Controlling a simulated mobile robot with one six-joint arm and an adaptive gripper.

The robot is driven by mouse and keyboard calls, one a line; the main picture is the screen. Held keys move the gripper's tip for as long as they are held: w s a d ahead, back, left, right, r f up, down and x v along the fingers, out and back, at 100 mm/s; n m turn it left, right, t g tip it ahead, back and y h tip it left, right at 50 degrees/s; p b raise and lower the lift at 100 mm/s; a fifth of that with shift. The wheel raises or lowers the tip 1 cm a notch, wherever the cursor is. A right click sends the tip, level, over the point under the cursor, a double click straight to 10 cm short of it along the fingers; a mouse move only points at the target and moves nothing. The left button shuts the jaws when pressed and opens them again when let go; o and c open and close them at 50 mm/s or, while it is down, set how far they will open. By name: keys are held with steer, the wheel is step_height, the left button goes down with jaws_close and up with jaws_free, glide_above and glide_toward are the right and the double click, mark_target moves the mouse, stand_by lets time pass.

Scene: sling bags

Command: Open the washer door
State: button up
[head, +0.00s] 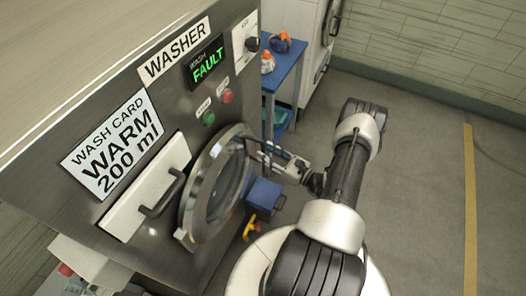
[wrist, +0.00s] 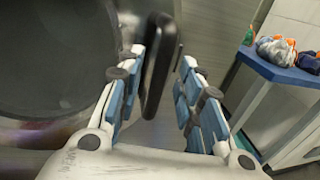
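The washer (head: 140,95) fills the left of the head view, with a "FAULT" display. Its round door (head: 193,200) has a metal ring around dark glass; I cannot tell whether it is fully closed. My gripper (head: 268,153) is at the door's right edge. In the wrist view, the dark door glass (wrist: 55,50) is on the left. The black door handle (wrist: 157,65) stands upright between the two blue-padded fingers of my gripper (wrist: 163,58). The fingers are apart, with a clear gap right of the handle; the handle is closer to the left finger.
A blue table (head: 284,72) with small bagged items stands beyond the washer; it also shows at the right of the wrist view (wrist: 285,75). A blue box (head: 264,192) and a yellow item (head: 250,226) are below the door. Open grey floor (head: 420,170) lies to the right.

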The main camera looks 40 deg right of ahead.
steer(key=shift+w+a, duration=0.15)
steer(key=shift+w, duration=0.55)
steer(key=shift+w+a, duration=0.1)
steer(key=shift+w, duration=0.6)
steer(key=shift+c, duration=0.3)
jaws_close()
steer(key=shift+s, duration=0.1)
